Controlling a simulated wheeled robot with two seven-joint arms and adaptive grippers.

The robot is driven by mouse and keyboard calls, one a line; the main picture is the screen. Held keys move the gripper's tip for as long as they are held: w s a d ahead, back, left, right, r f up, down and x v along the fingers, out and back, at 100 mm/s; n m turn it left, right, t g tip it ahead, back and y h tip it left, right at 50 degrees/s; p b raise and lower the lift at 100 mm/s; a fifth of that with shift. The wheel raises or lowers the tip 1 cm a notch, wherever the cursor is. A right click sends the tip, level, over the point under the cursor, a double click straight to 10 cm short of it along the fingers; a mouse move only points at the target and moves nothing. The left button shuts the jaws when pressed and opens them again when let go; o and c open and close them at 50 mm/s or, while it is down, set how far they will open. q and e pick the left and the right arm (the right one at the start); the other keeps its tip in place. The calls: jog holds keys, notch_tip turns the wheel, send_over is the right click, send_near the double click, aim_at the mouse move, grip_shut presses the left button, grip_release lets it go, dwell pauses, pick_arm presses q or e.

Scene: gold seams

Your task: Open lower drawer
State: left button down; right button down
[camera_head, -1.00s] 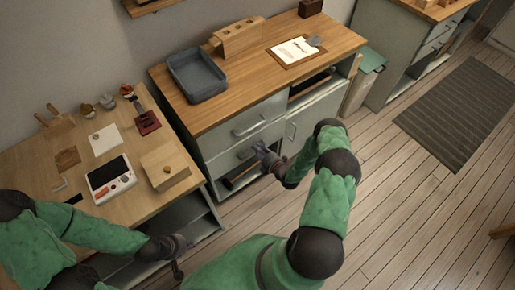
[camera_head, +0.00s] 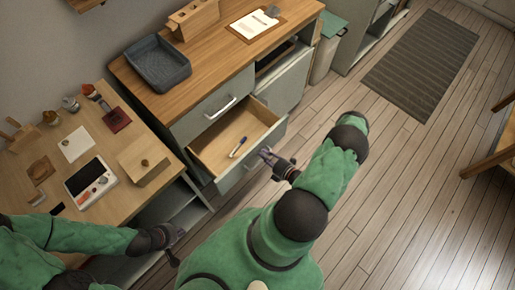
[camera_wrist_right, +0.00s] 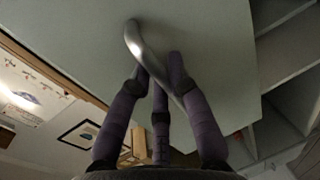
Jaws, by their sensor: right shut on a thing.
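The lower drawer (camera_head: 255,122) of the grey cabinet stands pulled out, its wooden inside showing in the head view. A blue and white pen-like item (camera_head: 238,147) lies in it. My right gripper (camera_head: 267,158) is at the drawer's front, shut on its handle. In the right wrist view the fingers (camera_wrist_right: 160,68) close around the curved metal handle (camera_wrist_right: 134,40) on the grey front panel (camera_wrist_right: 205,40). My left gripper (camera_head: 176,235) hangs low beside the left desk, away from the drawer; its fingers are too small to read.
The upper drawer (camera_head: 208,122) above is shut. A dark tray (camera_head: 157,65) and a clipboard (camera_head: 252,24) lie on the cabinet top. The left desk (camera_head: 110,160) holds several small items. Open wooden floor (camera_head: 400,190) lies to the right.

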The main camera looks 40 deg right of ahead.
jog(key=shift+s, duration=0.75)
jog(key=c, duration=1.2)
grip_release()
jog(key=shift+o, duration=0.2)
jog(key=v, duration=1.2)
jog(key=shift+d, duration=0.1)
